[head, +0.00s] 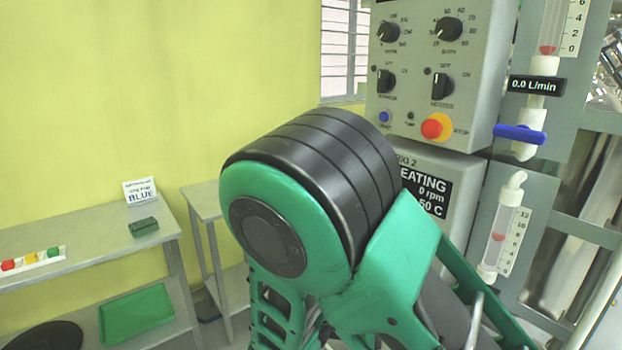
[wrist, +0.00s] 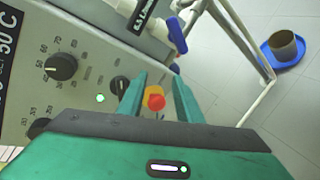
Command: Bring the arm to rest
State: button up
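My arm fills the middle of the head view with a green and black joint and link in front of the panel. My gripper does not show there. In the wrist view my gripper (wrist: 159,84) has its two green fingers apart with nothing held. It points at the grey control panel (wrist: 85,30), and a red and yellow button (wrist: 154,98) shows between the fingers. I cannot tell the distance from fingertips to panel. In the head view the panel (head: 418,60) shows four black knobs, a blue button (head: 385,117) and the red and yellow button (head: 436,127).
A display (head: 428,188) reads heating, 0 rpm. A flow meter with a blue handle (head: 520,134) reads 0.0 L/min. A shelf table (head: 90,245) stands left, with a sign (head: 140,190) reading BLUE. The wrist view shows a blue dish (wrist: 285,55) on the floor and rails.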

jog(key=s+d+m+g+y, duration=0.3)
jog(key=d+m+g+y, duration=0.2)
jog(key=d+m+y, duration=0.15)
jog(key=s+r+m+t+y, duration=0.35)
jog(key=r+y, duration=0.25)
jog(key=r, duration=0.5)
jog(key=s+d+f+m+g, duration=0.1)
jog(key=s+d+m+g, duration=0.1)
jog(key=s+d, duration=0.4)
jog(key=s+d+m+g, duration=0.2)
jog(key=s+d+m, duration=0.2)
jog(key=s, duration=0.7)
jog(key=shift+s+d+f+m, duration=0.2)
jog(key=shift+d+f+m, duration=0.15)
jog(key=shift+d, duration=0.65)
jog(key=shift+g+y, duration=0.25)
jog(key=shift+w+f, duration=0.3)
jog(key=shift+w, duration=0.35)
